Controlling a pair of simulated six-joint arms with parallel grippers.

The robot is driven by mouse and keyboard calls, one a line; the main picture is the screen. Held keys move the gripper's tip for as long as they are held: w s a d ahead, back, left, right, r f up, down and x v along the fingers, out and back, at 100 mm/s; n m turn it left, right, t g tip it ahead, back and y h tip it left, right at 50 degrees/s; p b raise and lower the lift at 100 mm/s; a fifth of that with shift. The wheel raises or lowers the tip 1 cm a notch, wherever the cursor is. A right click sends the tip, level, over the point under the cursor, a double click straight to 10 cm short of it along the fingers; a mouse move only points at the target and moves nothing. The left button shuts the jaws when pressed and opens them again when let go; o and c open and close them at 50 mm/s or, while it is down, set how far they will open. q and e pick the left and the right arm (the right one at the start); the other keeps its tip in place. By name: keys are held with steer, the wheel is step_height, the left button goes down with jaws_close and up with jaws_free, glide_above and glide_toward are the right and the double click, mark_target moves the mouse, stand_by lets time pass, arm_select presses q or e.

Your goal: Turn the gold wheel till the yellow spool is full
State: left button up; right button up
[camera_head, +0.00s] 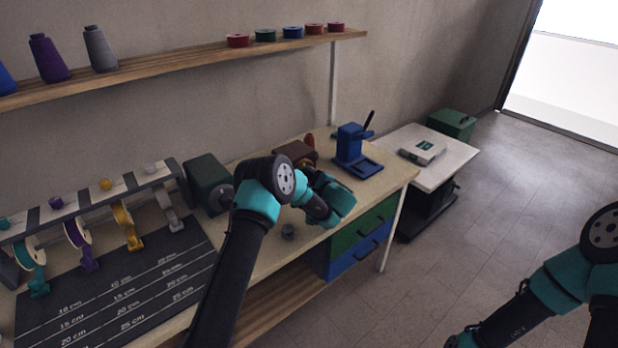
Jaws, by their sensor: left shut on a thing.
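The left arm reaches over the bench to a brown winding machine (296,152) at the back. My left gripper (312,170) is at the front of this machine, shut on a small gold-brown part that looks like the gold wheel. The arm's wrist and forearm hide most of the wheel and the fingertips. A spool with yellow ribbon (122,214) hangs in the rack on the left, between a purple and a grey one; I cannot tell whether this is the task's yellow spool.
A dark green machine (208,183) stands left of the wrist, and a blue press (352,146) stands to the right. A black measuring mat (150,285) covers the bench's left. A shelf (190,66) with spools runs above. A white side table (440,165) stands right.

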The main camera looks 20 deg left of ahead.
arm_select(q)
steer(key=shift+m, duration=0.5)
steer(key=m, duration=0.2)
steer(key=shift+m, duration=0.3)
steer(key=m, duration=0.3)
steer(key=shift+m, duration=0.4)
steer(key=m, duration=1.2)
steer(key=shift+m, duration=0.3)
steer(key=m, duration=0.3)
steer(key=shift+m, duration=0.3)
steer(key=m, duration=0.7)
